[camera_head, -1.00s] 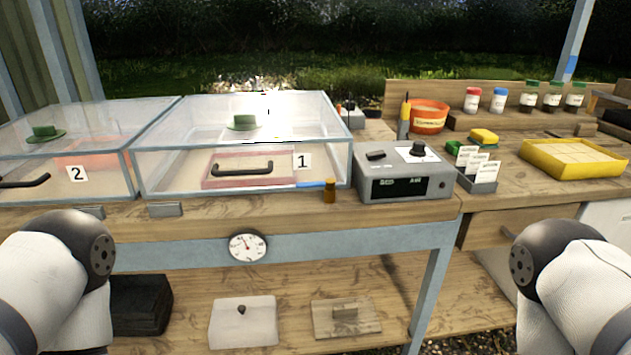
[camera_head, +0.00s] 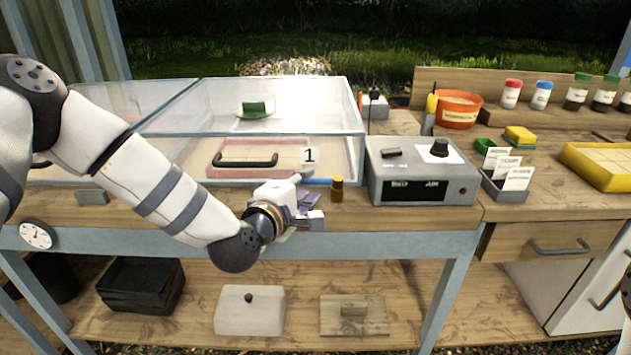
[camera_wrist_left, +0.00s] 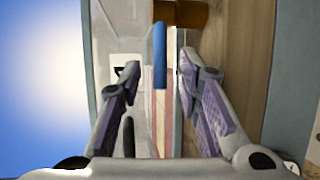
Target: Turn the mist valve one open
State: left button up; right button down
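The mist valve by case 1 shows as a small brass-brown cylinder (camera_head: 337,189) with a blue lever (camera_head: 318,181) pointing left along the front of the case. In the left wrist view the blue lever (camera_wrist_left: 160,56) runs down from the brown body (camera_wrist_left: 181,13). My left gripper (camera_head: 313,207) is just left of the brass cylinder, at the bench's front edge. In the left wrist view its fingers (camera_wrist_left: 158,72) are apart, with the lever's line between them. I see no contact with the lever. My right gripper is out of view.
Clear case 1 (camera_head: 357,150) stands behind the valve, with a black handle (camera_head: 245,161) on its front. A grey control box (camera_head: 421,190) with a black knob stands close right of the valve. Below is a shelf with a white lidded box (camera_head: 250,312).

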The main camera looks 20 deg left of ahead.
aim_at(311, 182)
pick_arm(q)
jog(key=x, duration=0.2)
jog(key=shift+w+d+f, duration=0.1)
jog(key=shift+w+f, duration=0.1)
jog(key=shift+w, duration=0.1)
jog(key=shift+w+r, duration=0.1)
jog(key=shift+w, duration=0.25)
jog(key=shift+c, duration=0.2)
grip_shut()
